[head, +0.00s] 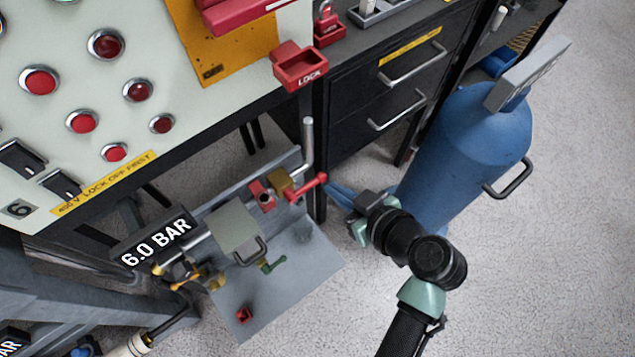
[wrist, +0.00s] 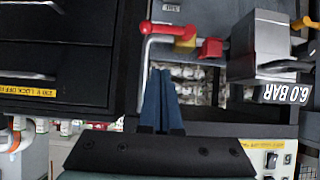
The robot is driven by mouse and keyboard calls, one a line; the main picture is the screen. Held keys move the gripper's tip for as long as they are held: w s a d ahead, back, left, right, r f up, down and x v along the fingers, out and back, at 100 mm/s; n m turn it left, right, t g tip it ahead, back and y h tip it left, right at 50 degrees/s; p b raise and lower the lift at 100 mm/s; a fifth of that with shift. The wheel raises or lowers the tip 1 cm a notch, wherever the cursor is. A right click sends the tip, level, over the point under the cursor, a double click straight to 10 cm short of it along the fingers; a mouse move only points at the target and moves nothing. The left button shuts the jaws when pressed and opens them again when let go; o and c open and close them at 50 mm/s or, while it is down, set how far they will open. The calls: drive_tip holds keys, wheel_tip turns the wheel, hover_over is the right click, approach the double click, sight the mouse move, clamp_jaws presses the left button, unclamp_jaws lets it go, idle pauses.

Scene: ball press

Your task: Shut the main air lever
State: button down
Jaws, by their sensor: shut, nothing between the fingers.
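A red lever (head: 306,187) with a ball end sits on a brass-coloured valve (head: 280,182) at the right end of the pipe run. The lever points right, roughly along the pipe; no readable label names it. It also shows in the wrist view (wrist: 165,30), at the top, beside the yellowish valve body (wrist: 187,40). My gripper (head: 331,186) is shut and empty, its blue fingers close to the lever's ball end. In the wrist view the fingertips (wrist: 160,72) lie below the lever in the picture, with a visible gap. I cannot tell the height difference.
A bent grey pipe (head: 308,145) rises beside the lever. A red block (head: 262,193), a grey box (head: 234,230), a green lever (head: 273,266) and a yellow lever (head: 186,282) are on the left. A blue cylinder (head: 462,150) stands right; black drawers (head: 385,85) are behind.

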sight(320, 181)
drive_tip(key=w+a+f+b, duration=0.1)
drive_tip(key=w+a+f, duration=0.2)
drive_tip(key=f, duration=0.4)
drive_tip(key=shift+w+a+f, duration=0.15)
drive_tip(key=shift+w+a, duration=0.05)
drive_tip(key=shift+w, duration=0.7)
